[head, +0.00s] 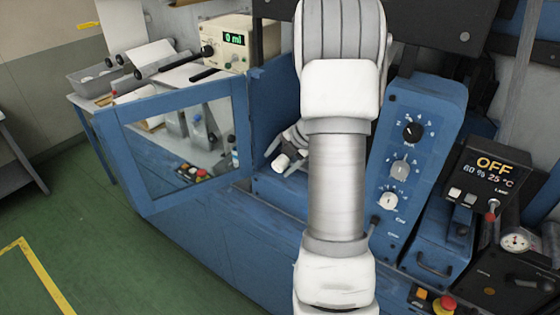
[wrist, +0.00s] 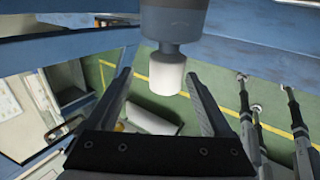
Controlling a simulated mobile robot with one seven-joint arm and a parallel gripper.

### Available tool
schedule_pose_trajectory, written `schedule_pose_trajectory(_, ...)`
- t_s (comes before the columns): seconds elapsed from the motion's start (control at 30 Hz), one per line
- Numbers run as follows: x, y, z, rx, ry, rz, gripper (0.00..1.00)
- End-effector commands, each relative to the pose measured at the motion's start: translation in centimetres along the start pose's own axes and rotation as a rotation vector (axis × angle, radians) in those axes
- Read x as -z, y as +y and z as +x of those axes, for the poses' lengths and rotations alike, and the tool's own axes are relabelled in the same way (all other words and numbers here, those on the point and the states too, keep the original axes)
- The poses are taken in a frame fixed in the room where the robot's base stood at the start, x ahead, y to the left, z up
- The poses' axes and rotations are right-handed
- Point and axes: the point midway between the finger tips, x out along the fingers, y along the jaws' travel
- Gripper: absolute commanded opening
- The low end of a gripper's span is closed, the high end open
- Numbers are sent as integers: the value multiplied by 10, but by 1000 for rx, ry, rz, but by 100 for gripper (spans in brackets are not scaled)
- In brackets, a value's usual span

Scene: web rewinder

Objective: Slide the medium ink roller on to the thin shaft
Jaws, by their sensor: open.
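My gripper (wrist: 165,75) is open in the wrist view, with its two dark fingers apart. A short white cylinder (wrist: 167,74) hangs below a wider grey cylinder (wrist: 175,20) and appears between the fingertips. I cannot tell whether it is the medium ink roller or part of the thin shaft, and no contact shows. In the head view my arm hides most of the gripper's area. A small white cylindrical end (head: 281,162) shows just left of my arm. Pale rolls with black ends (head: 150,56) lie on the side shelf; their sizes are hard to judge.
A blue-framed window door (head: 120,165) stands out from the blue machine. A meter box (head: 226,42) reads 0 ml. A knob panel (head: 412,165) and a display reading OFF (head: 492,168) are to the right. Green floor (head: 60,225) is clear at left.

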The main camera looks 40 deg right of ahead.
Motion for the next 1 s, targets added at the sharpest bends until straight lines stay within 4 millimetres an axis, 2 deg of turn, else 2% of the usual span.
schedule_pose_trajectory(0.17, 1, -1, -1, 1, 2, 1, 85)
schedule_pose_trajectory(0.33, 0, 1, -20, -1, -2, 1, 85)
schedule_pose_trajectory(0.8, 0, 1, -132, -2, -3, -1, 85)
schedule_pose_trajectory(1.0, 0, 1, -163, -2, -2, -1, 85)
